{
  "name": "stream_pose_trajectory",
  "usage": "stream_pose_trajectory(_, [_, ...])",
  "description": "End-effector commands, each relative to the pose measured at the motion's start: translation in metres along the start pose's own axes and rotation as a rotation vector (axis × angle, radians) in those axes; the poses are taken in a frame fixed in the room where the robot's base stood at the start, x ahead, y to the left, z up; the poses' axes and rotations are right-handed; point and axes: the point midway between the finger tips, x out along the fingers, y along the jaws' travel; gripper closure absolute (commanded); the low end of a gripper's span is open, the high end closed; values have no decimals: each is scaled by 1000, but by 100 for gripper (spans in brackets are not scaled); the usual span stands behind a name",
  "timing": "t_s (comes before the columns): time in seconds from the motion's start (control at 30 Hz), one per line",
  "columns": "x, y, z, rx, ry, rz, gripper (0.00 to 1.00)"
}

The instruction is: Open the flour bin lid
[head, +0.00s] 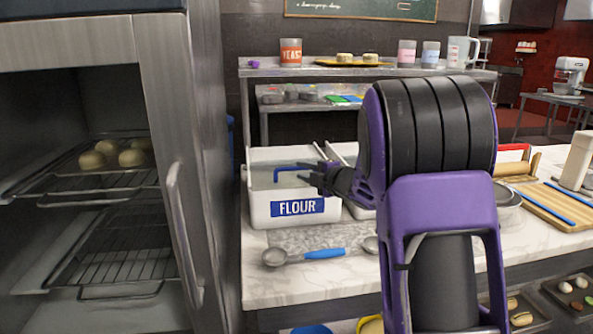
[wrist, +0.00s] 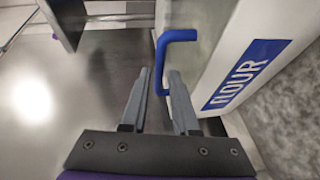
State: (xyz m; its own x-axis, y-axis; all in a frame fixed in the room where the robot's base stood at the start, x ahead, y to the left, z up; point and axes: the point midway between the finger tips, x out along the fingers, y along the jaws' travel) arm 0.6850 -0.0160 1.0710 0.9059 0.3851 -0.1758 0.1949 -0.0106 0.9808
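The flour bin (head: 262,212) is a white box with a blue FLOUR label, standing on the left end of the marble counter. Its grey lid (head: 262,176) seems to lie flat across the top and carries a blue bar handle (head: 285,169). My gripper (head: 310,174) is over the right part of the lid, at the handle. In the wrist view, my gripper (wrist: 158,78) is open, with the blue handle (wrist: 178,36) passing between its fingertips. The handle is near the right finger, with a gap to the left finger; contact is unclear. My arm hides part of the counter.
A blue-handled double-ended spoon (head: 322,254) lies in front of the bin. A tall oven or proofing cabinet (head: 160,60) stands close on the left. A shelf (head: 270,72) with a yeast can and jars is behind. A cutting board (head: 545,205) lies at the right.

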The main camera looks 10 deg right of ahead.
Motion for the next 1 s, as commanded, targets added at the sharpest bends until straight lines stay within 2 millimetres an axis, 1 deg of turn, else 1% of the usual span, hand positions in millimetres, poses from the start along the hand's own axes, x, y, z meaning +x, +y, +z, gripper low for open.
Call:
stream_pose_trajectory(0.03, [10,-1,0,0,2,-1,72])
stream_pose_trajectory(0.1, [20,0,0,0,0,0,72])
stream_pose_trajectory(0.23, [33,0,0,1,0,0,72])
stream_pose_trajectory(0.4, [39,0,0,0,-1,1,72])
stream_pose_trajectory(0.6, [39,0,0,1,-1,1,72])
stream_pose_trajectory(0.63, [39,0,0,1,-1,1,73])
stream_pose_trajectory(0.77, [39,0,0,1,-1,1,97])
stream_pose_trajectory(0.8, [39,0,0,1,-1,1,100])
stream_pose_trajectory(1.0, [39,0,0,1,-1,1,100])
